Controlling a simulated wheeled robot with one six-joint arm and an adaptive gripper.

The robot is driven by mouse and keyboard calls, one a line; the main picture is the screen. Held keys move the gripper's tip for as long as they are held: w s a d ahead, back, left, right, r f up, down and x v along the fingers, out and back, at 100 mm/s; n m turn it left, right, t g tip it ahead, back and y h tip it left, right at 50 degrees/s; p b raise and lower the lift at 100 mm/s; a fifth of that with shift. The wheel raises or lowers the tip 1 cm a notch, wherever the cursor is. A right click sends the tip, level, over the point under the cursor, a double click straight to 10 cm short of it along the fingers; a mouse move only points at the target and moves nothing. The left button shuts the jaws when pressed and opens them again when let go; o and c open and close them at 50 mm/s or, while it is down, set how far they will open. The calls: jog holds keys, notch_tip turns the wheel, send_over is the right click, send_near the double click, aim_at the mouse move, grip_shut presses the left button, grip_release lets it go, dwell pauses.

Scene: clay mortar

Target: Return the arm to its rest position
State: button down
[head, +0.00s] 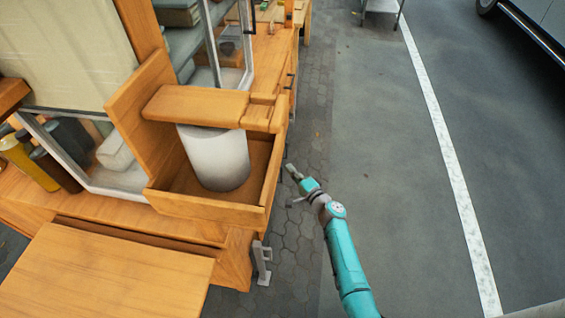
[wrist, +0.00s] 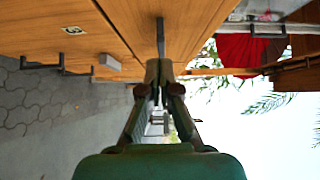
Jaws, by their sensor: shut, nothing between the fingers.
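My gripper (head: 289,168) is at the end of my teal arm, just right of the wooden box on the cart, over the pavement. The arm reaches up from the bottom of the head view. In the wrist view my gripper (wrist: 158,66) has its fingers together with nothing held. A dark bar handle (wrist: 160,36) on a wooden panel appears just beyond the fingertips; I cannot tell whether they touch it.
The open wooden box (head: 207,207) holds a white cylinder (head: 216,160) close to my gripper's left. The cart's wooden counter (head: 105,275) fills the lower left. Grey pavement (head: 410,200) to the right is clear. A vehicle (head: 535,30) stands at the upper right.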

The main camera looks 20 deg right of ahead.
jog(key=shift+s+d, duration=0.2)
jog(key=shift+s, duration=0.7)
jog(key=shift+s+d, duration=0.15)
jog(key=shift+s, duration=0.7)
jog(key=s+a+f+n+g+h, duration=0.15)
jog(key=s+a+f, duration=0.25)
jog(key=s, duration=0.6)
jog(key=s+a+f+n+g, duration=0.2)
jog(key=s+a+f, duration=0.25)
jog(key=s, duration=0.45)
jog(key=s+a+r+n+g+h, duration=0.1)
jog(key=s+r+n, duration=0.1)
jog(key=s, duration=0.6)
jog(key=s+a+r+n+h, duration=0.1)
jog(key=s+r+n, duration=0.1)
jog(key=s, duration=0.6)
jog(key=s+r+n+t, duration=0.1)
jog(key=s+r+n, duration=0.3)
jog(key=s+r, duration=0.3)
jog(key=s+a+r+n, duration=0.1)
jog(key=s+r+n, duration=0.3)
jog(key=r, duration=1.2)
jog(key=s, duration=0.4)
jog(key=shift+s+t, duration=0.25)
jog(key=shift+t, duration=0.1)
